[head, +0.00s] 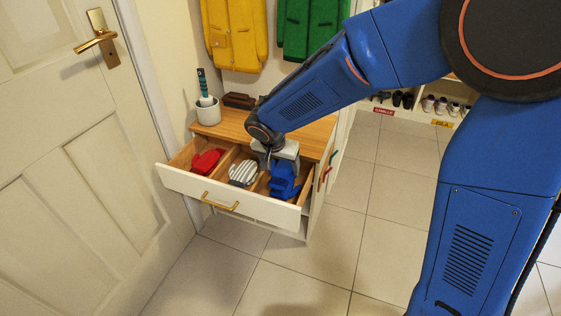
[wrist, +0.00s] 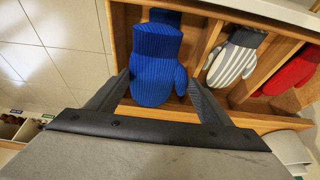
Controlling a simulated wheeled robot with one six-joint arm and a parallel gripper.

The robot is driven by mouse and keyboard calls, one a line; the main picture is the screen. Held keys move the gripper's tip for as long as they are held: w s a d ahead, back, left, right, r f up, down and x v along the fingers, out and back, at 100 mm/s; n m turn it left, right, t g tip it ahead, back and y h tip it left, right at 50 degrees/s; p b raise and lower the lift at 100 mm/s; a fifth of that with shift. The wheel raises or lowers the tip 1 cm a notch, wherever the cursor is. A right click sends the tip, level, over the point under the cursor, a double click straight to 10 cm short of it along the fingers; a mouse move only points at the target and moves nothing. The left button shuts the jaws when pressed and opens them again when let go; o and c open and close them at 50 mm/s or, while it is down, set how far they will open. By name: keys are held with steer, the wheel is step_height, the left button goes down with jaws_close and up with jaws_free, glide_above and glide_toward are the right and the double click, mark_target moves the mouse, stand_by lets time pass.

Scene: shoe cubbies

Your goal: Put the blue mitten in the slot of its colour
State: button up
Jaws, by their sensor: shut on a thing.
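The blue mitten (wrist: 154,62) is ribbed and sits between my gripper's two dark fingers (wrist: 158,88) in the wrist view. My gripper (head: 275,165) is shut on it. In the head view the blue mitten (head: 284,186) shows at the right compartment of the open drawer (head: 228,192), partly covered by my gripper. Whether it touches the drawer floor I cannot tell. A darker blue piece (wrist: 166,17) shows just beyond the mitten in the wrist view; what it is I cannot tell. A striped mitten (head: 243,173) lies in the middle compartment and a red mitten (head: 206,161) in the left one.
The cabinet top (head: 231,127) holds a white pot (head: 207,112) and a dark brown object (head: 239,100). Coats hang above. A door (head: 80,150) stands at left. Shoe cubbies with coloured labels (head: 440,124) are at back right. The tiled floor right of the cabinet is clear.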

steer(key=shift+f, duration=3.55)
steer(key=o, duration=1.1)
steer(key=v, duration=1.7)
steer(key=shift+r, duration=0.15)
